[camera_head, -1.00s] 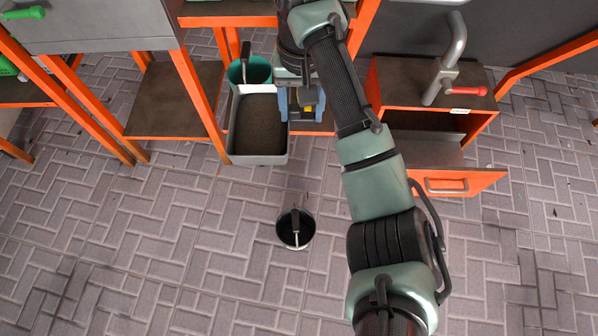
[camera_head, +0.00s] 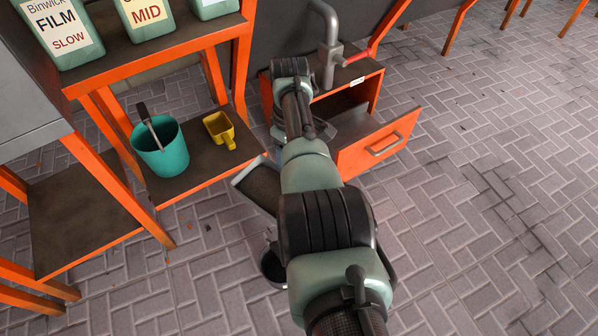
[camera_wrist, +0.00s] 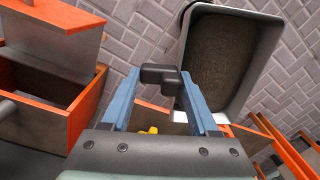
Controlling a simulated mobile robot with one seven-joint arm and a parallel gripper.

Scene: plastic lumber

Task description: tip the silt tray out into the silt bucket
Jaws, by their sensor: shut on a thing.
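My gripper (camera_wrist: 160,84) is shut on the black handle (camera_wrist: 160,76) of the grey silt tray (camera_wrist: 262,66). The tray still has brown silt (camera_wrist: 217,60) across its floor. In the head view the tray (camera_head: 238,181) is partly hidden behind my arm, which also hides the gripper. It is held in front of the low shelf, and I cannot tell any slight tilt. A dark bucket (camera_head: 267,270) stands on the floor, mostly hidden by my arm, just nearer than the tray. A teal bucket (camera_head: 160,158) stands on the shelf. No label shows which is the silt bucket.
A yellow scoop (camera_head: 220,130) sits on the low shelf (camera_head: 205,168) beside the teal bucket. An orange drawer (camera_head: 377,145) stands open to the right of my arm. Orange frame legs (camera_head: 118,190) are at left. The paved floor at right is clear.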

